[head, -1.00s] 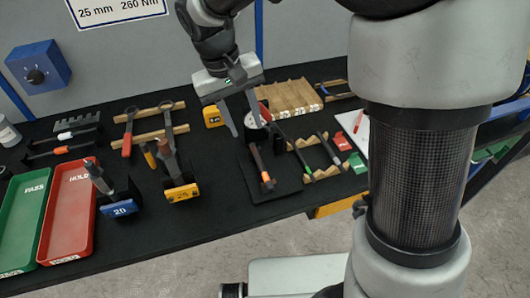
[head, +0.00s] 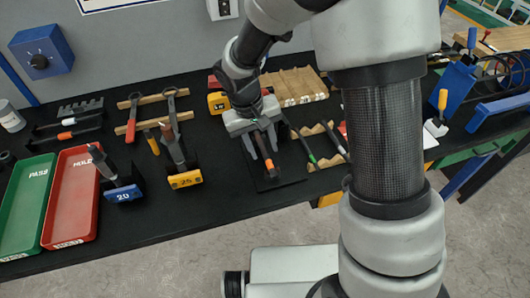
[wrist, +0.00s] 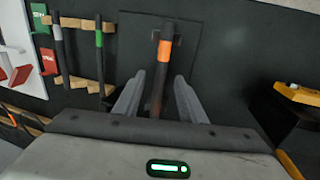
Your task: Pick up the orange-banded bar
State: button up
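The orange-banded bar (head: 271,167) is dark with an orange band and sits on a small black plate on the bench. In the wrist view the bar (wrist: 163,52) rises along the middle of the picture, its band beyond my fingertips. My gripper (head: 263,160) is open above the bar, with its fingers pointing down. In the wrist view my gripper (wrist: 158,82) has one finger on each side of the bar, with a gap on both sides. The part of the bar nearest the palm is hidden.
Green- and grey-banded bars lie on a wooden rack (head: 325,160) just right of the plate. A yellow-labelled 25 holder (head: 185,180) stands to the left. A yellow-and-black box (head: 217,102) and wooden blocks (head: 297,88) are behind. Bare bench lies in front of the holders.

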jog(key=shift+f, duration=0.2)
grip_shut()
jog(key=shift+r, duration=0.1)
